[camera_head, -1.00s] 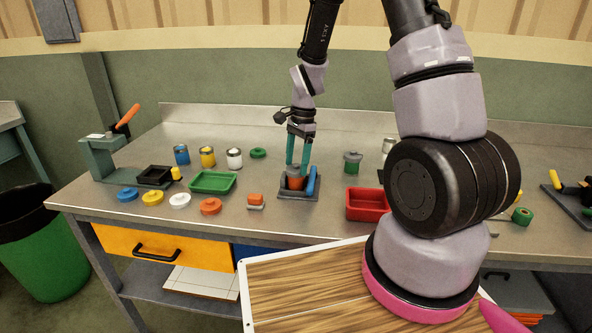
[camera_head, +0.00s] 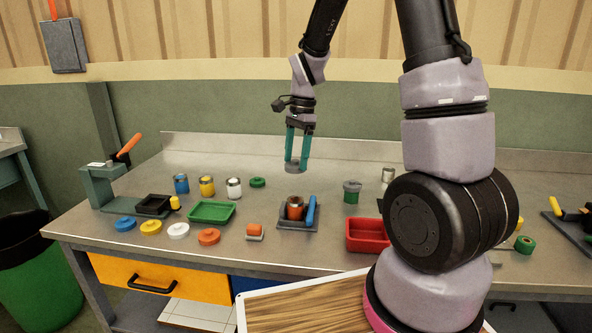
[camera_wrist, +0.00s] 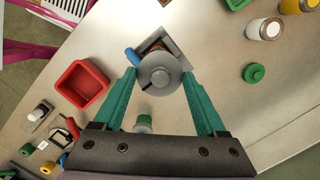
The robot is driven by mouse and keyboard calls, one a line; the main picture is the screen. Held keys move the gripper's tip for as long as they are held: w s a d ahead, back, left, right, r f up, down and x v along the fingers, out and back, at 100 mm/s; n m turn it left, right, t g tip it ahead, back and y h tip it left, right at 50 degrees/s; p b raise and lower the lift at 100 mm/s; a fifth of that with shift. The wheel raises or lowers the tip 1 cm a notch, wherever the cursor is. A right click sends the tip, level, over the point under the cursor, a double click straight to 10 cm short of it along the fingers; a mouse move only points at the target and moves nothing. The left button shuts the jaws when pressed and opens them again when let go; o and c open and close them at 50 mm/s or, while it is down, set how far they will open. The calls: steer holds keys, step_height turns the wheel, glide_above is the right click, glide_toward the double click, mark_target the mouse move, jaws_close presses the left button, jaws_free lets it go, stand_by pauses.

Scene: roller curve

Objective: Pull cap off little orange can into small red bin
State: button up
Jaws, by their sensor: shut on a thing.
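My gripper (camera_head: 296,162) is shut on a round grey cap (camera_head: 293,168), held between the teal fingertips. The cap is in the air, apart from and above the little orange can (camera_head: 295,208). The can stands upright in a dark holder (camera_head: 286,224) with a blue lever, its top uncovered. In the wrist view the cap (camera_wrist: 160,74) lies between the fingers and hides most of the can below. The small red bin (camera_head: 367,246) stands right of the holder, and it also shows left of the fingers in the wrist view (camera_wrist: 70,100). It looks empty.
A grey-green can (camera_head: 351,192) stands behind the red bin. Left are a green tray (camera_head: 211,221), an orange-and-grey block (camera_head: 254,233), blue, yellow and white cans, and several coloured lids in front. The bench between holder and bin is clear.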

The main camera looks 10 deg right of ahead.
mark_target(294, 160)
steer(key=shift+r, duration=1.65)
